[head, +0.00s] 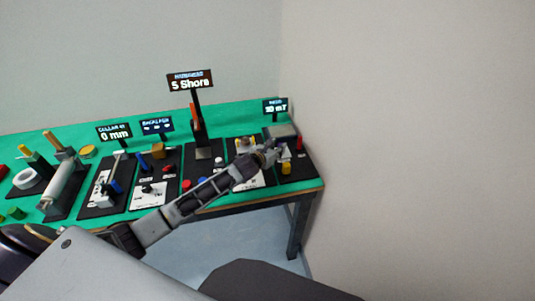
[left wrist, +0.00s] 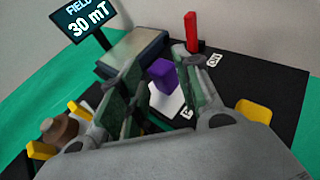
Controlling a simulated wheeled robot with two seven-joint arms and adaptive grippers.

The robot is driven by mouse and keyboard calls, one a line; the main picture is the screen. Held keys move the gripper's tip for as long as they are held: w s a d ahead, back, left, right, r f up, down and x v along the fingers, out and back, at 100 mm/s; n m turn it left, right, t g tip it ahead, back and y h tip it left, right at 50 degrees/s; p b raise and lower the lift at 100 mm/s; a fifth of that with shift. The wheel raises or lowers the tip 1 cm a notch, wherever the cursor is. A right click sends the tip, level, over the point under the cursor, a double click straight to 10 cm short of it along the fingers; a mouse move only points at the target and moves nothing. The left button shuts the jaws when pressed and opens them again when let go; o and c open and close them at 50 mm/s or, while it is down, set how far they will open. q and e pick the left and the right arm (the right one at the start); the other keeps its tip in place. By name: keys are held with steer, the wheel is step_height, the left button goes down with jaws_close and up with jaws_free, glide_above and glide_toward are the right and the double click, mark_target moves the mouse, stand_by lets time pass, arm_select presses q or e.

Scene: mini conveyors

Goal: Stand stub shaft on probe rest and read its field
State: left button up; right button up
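My left gripper (head: 279,150) is over the rightmost station at the right end of the table. In the left wrist view its two fingers (left wrist: 160,88) are open, with gaps between them and a purple block (left wrist: 162,73). The block appears upright on or just above a pale plate (left wrist: 168,101) on the black base, in front of a grey box (left wrist: 137,52); I cannot tell whether it is the stub shaft. The plate may be the probe rest. The field display (left wrist: 86,22) reads 30 mT; it also shows in the head view (head: 275,106). My right gripper is not in view.
A red post (left wrist: 192,32) stands behind the right finger, near small white labels. A yellow piece (left wrist: 254,110) lies at the right. A brown round piece (left wrist: 60,128) sits by yellow posts at lower left. Several other stations line the green table (head: 237,118) leftward. A wall is close on the right.

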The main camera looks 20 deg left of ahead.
arm_select(q)
steer(key=shift+v, duration=3.75)
